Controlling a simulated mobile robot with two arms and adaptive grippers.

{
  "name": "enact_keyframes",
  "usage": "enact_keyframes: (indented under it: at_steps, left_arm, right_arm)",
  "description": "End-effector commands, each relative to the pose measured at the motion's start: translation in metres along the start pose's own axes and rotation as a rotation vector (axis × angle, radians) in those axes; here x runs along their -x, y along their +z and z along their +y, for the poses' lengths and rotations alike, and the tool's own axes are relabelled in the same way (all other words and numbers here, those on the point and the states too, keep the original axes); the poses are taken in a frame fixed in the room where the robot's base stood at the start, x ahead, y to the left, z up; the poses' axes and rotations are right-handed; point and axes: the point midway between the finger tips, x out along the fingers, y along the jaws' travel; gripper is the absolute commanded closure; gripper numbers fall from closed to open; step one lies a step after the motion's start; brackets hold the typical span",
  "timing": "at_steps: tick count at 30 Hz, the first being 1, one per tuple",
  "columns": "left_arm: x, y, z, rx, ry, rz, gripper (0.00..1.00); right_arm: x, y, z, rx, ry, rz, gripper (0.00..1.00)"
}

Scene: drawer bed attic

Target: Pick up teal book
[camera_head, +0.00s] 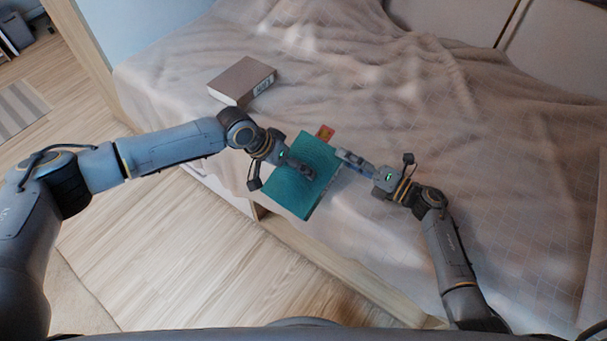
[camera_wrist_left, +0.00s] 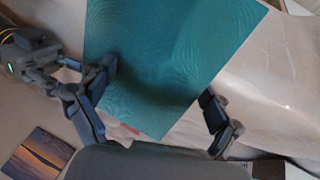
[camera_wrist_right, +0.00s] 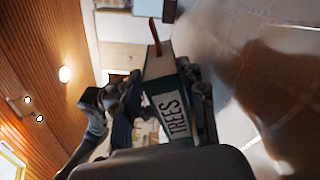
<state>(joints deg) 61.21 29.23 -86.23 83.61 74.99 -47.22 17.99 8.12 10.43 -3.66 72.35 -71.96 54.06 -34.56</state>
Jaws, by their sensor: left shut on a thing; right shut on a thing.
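The teal book (camera_head: 293,193) is held at the bed's front edge, its broad teal cover facing up in the head view. My left gripper (camera_head: 306,172) lies over the cover and is shut on the book. My right gripper (camera_head: 344,156) is shut on the book's right side. In the left wrist view the teal cover (camera_wrist_left: 165,55) fills the upper middle. In the right wrist view the spine marked TREES (camera_wrist_right: 173,116) sits between my right fingers. A small red piece (camera_head: 325,132) shows at the book's far edge; it also shows in the right wrist view (camera_wrist_right: 153,31).
A brown book (camera_head: 240,79) lies on the rumpled beige bedspread (camera_head: 420,110), behind and left of the teal book. The bed's wooden front edge (camera_head: 345,268) runs below the arms. Wood floor (camera_head: 150,260) is open at the lower left.

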Motion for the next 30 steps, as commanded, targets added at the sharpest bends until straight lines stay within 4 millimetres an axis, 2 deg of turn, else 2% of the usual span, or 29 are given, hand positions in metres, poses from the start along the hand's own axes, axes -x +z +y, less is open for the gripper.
enact_keyframes:
  at_steps: [1,11,16,21,25,30]
  left_arm:
    - [-0.002,0.002,-0.005,0.002,-0.01,-0.002,0.64]
    - [0.001,0.001,-0.006,0.003,-0.014,-0.001,0.64]
    - [0.013,-0.005,-0.002,0.003,-0.015,-0.002,0.67]
    - [0.029,-0.013,0.004,0.004,-0.014,-0.002,0.78]
    - [0.038,-0.017,0.009,0.004,-0.011,-0.003,0.79]
    - [0.041,-0.018,0.012,0.004,-0.008,-0.004,0.79]
  right_arm:
    - [-0.001,-0.002,0.001,-0.002,0.006,0.005,1.0]
    - [-0.001,0.0,0.007,-0.002,0.012,0.007,1.0]
    - [-0.002,0.005,0.021,-0.003,0.015,0.007,1.0]
    - [-0.003,0.013,0.04,-0.004,0.019,0.006,1.0]
    - [-0.004,0.017,0.051,-0.004,0.021,0.007,1.0]
    - [-0.005,0.018,0.055,-0.005,0.023,0.007,1.0]
